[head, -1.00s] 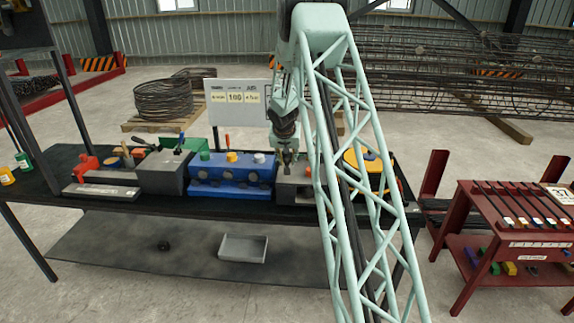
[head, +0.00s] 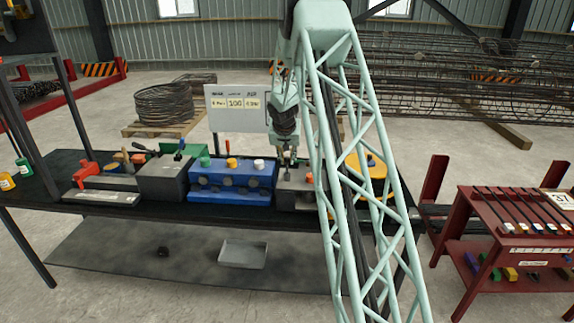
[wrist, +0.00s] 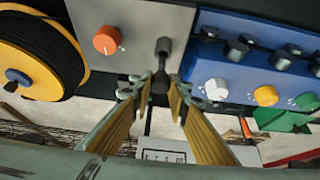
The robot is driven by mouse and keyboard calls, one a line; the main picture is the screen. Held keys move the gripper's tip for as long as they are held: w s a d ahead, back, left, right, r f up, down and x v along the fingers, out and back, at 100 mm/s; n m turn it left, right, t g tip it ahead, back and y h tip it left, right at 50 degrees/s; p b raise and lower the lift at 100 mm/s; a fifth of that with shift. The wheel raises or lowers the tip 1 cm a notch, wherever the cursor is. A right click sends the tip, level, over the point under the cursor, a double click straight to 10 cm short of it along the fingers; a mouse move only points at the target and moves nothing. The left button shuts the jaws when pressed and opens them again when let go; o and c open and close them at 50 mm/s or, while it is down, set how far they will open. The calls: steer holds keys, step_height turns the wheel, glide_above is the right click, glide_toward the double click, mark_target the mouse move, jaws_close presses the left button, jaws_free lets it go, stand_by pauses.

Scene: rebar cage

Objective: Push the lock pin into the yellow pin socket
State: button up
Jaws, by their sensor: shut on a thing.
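My gripper (wrist: 164,85) has its two tan-padded fingers closed around a dark, round-headed piece (wrist: 163,48) at the grey box (wrist: 180,18). I cannot tell whether this piece is the lock pin or a lever of the box. In the head view my gripper (head: 288,158) is low over the grey box, right of the blue block (head: 215,195). A yellow round cap (wrist: 265,96) is on the blue block, between a white cap (wrist: 215,88) and a green one; I cannot tell whether it is the yellow pin socket. It also shows in the head view (head: 232,163).
An orange knob (wrist: 107,40) is on the grey box beside my gripper. A black and yellow reel (wrist: 40,55) stands close by. A white sign (head: 235,108) stands behind the bench. A red rack (head: 510,225) is at the right.

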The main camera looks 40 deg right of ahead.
mark_target(287, 158)
steer(key=shift+r, duration=3.05)
steer(key=shift+a+f, duration=0.1)
steer(key=a+f+n+y+b, duration=0.15)
steer(key=a+f, duration=0.25)
steer(key=a, duration=0.4)
steer(key=s+a+f+n+t+b, duration=0.1)
steer(key=a+f+n+b, duration=0.2)
steer(key=a, duration=0.5)
steer(key=a+f+y+b, duration=0.1)
steer(key=a+f+b, duration=0.1)
steer(key=a+f, duration=0.5)
steer(key=s+a+f+n+b, duration=0.1)
steer(key=s+a+f, duration=0.1)
steer(key=a, duration=0.5)
steer(key=s+a+f+n+y+b, duration=0.1)
steer(key=s+a+f+n+b, duration=0.1)
steer(key=a, duration=0.6)
steer(key=s+a+f+n+b, duration=0.1)
steer(key=s+a+f+b, duration=0.1)
steer(key=s+a, duration=0.3)
steer(key=a+f, duration=0.1)
steer(key=a, duration=0.2)
steer(key=shift+s+f+t+y, duration=0.3)
steer(key=shift+t+y, duration=0.05)
steer(key=shift+t, duration=0.05)
steer(key=shift+s+n, duration=0.15)
steer(key=shift+n, duration=0.1)
